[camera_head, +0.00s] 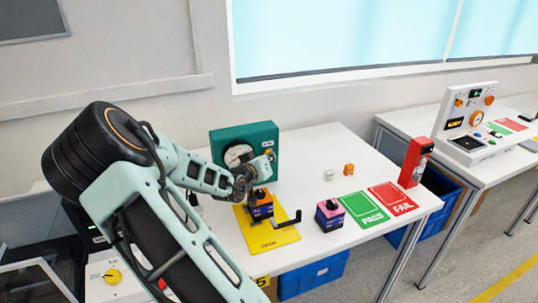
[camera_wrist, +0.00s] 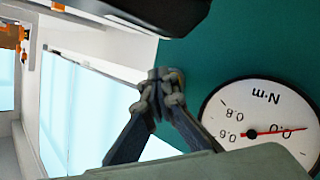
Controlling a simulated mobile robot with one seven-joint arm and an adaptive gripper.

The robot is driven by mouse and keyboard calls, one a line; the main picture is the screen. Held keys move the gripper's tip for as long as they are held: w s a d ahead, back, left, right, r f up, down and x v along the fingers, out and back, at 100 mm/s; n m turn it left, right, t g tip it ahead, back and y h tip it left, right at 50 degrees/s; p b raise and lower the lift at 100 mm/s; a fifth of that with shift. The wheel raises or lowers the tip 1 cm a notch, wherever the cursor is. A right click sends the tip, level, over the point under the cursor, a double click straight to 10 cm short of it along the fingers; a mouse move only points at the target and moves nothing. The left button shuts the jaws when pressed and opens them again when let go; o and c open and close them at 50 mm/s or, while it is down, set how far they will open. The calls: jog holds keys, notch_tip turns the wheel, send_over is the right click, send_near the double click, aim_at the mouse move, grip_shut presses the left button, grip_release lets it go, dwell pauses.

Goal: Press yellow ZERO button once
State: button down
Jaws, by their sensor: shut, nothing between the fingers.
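The teal gauge box (camera_head: 228,136) stands at the back of the white table. Its round white N·m dial (camera_head: 236,153) is partly behind my arm; in the wrist view the dial (camera_wrist: 262,115) is upside down, its red needle by 0.0. A small yellow spot (camera_head: 268,153), perhaps the ZERO button, shows on the right of the box; its label is too small to read. My gripper (camera_head: 265,165) is in front of the box's right side. Its fingertips (camera_wrist: 158,82) are together and empty in the wrist view. The button is not visible there, and contact cannot be told.
A yellow mat (camera_head: 275,241) holds an orange-topped switch block (camera_head: 261,207) and a black crank handle. A pink-topped block (camera_head: 329,215), green PASS card (camera_head: 363,209), red FAIL card (camera_head: 393,198) and red device (camera_head: 415,163) stand to the right. Two small cubes lie behind.

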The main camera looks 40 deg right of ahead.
jog(key=shift+s, duration=0.1)
jog(key=shift+s+a, duration=0.2)
jog(key=shift+s, duration=0.5)
jog(key=shift+s+a, duration=0.2)
jog(key=shift+s, duration=0.6)
jog(key=shift+s+a, duration=0.2)
jog(key=shift+s, duration=0.65)
jog(key=shift+s+a, duration=0.2)
jog(key=shift+s, duration=0.6)
